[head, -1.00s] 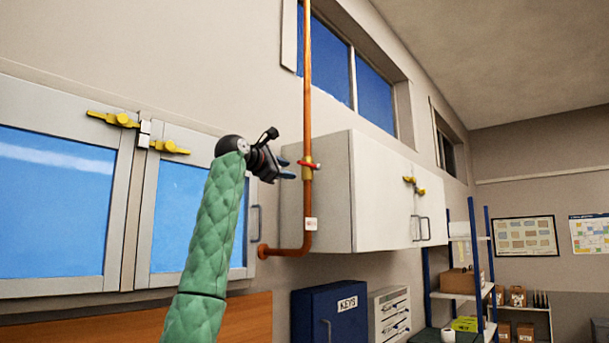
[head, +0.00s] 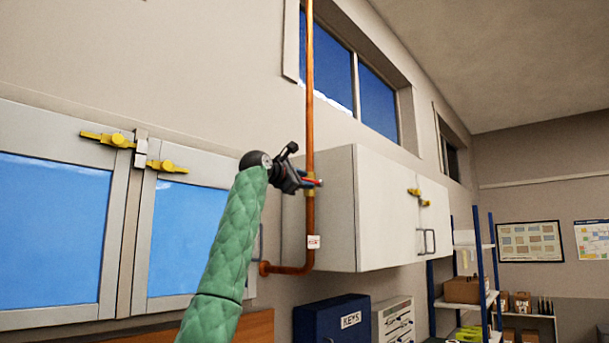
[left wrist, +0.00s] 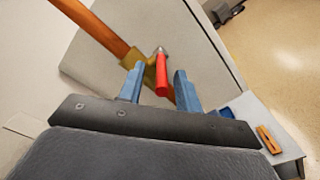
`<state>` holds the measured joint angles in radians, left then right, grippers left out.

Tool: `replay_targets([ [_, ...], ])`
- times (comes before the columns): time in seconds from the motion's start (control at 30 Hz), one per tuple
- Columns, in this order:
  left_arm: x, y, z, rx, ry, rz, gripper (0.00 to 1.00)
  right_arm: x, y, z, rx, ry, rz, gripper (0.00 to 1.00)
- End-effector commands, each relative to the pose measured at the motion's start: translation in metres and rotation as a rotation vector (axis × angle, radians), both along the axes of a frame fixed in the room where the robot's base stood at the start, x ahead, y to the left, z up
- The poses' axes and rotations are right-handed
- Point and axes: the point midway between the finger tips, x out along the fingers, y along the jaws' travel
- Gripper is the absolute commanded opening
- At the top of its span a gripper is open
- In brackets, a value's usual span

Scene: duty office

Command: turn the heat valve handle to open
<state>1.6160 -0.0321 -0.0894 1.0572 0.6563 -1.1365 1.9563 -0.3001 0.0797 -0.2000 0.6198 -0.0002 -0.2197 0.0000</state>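The red valve handle (head: 314,182) sits on a brass valve on the vertical copper pipe (head: 310,120) and lies crosswise to the pipe. In the left wrist view, the red handle (left wrist: 162,78) points toward my gripper, with the brass valve body (left wrist: 150,74) behind it. My left gripper (head: 304,184) is at the handle, coming from the left. In the left wrist view, its two blue fingers (left wrist: 158,84) stand apart on either side of the handle. A gap shows at the left finger; contact at the right one is unclear. My right gripper is not in view.
A white wall cabinet (head: 385,215) with a yellow latch stands just behind and right of the pipe. A small tag (head: 313,242) is on the pipe. A blue KEYS box (head: 335,318) is below.

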Motion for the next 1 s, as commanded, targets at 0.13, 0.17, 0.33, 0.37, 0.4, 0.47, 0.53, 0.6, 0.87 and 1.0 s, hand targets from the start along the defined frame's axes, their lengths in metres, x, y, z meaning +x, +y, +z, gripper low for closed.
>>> replay_targets([
  [0.13, 0.004, -0.003, -0.001, 0.0, 0.002, 0.0, 0.34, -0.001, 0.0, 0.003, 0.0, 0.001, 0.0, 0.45],
  [0.17, 0.005, -0.003, -0.001, 0.0, 0.002, 0.0, 0.34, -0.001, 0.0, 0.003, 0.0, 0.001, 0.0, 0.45],
  [0.33, 0.005, -0.003, -0.002, 0.0, 0.001, -0.001, 0.34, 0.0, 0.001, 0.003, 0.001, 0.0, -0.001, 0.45],
  [0.37, 0.005, -0.003, -0.002, 0.0, 0.001, -0.001, 0.34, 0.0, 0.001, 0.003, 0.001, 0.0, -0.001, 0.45],
  [0.4, 0.005, -0.003, -0.001, 0.0, 0.001, -0.001, 0.3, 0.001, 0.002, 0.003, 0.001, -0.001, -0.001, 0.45],
  [0.47, 0.005, -0.003, -0.001, 0.0, 0.001, -0.001, 0.19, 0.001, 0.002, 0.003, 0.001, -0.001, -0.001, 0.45],
  [0.53, 0.004, -0.003, -0.001, 0.0, 0.001, -0.001, 0.05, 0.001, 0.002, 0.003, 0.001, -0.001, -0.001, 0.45],
  [0.6, 0.004, -0.003, -0.001, 0.0, 0.001, -0.001, 0.0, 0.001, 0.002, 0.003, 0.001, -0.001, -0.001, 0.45],
  [0.87, 0.004, -0.004, -0.003, -0.004, -0.006, -0.001, 0.0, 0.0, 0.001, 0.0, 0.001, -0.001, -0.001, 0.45],
  [1.0, 0.004, -0.005, -0.008, -0.023, -0.033, -0.003, 0.0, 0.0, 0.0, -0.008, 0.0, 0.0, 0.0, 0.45],
])
